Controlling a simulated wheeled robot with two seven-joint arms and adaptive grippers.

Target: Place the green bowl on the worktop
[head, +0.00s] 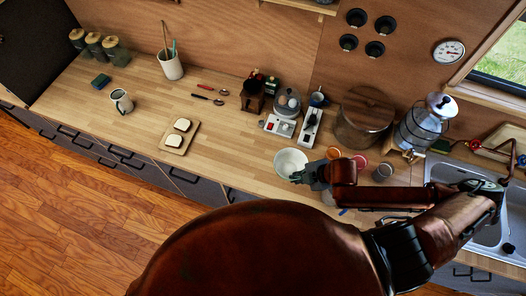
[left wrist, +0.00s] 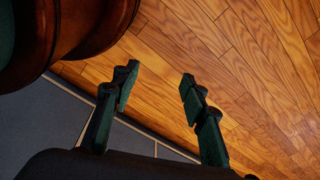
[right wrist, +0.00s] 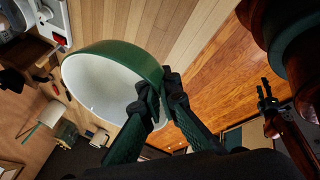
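The green bowl (right wrist: 122,58) has a green outside and a white inside. In the right wrist view my right gripper (right wrist: 160,97) is shut on its rim, one finger inside and one outside. In the head view the bowl (head: 290,162) shows its white inside over the front part of the wooden worktop (head: 238,150), at the tips of my right gripper (head: 306,176). I cannot tell whether its base touches the worktop. My left gripper (left wrist: 158,80) is open and empty above the wood floor in the left wrist view.
Behind the bowl stand a white egg cooker (head: 287,104) and a power strip (head: 310,127). A bread board (head: 179,137) and a mug (head: 121,101) are left. The worktop between board and bowl is clear.

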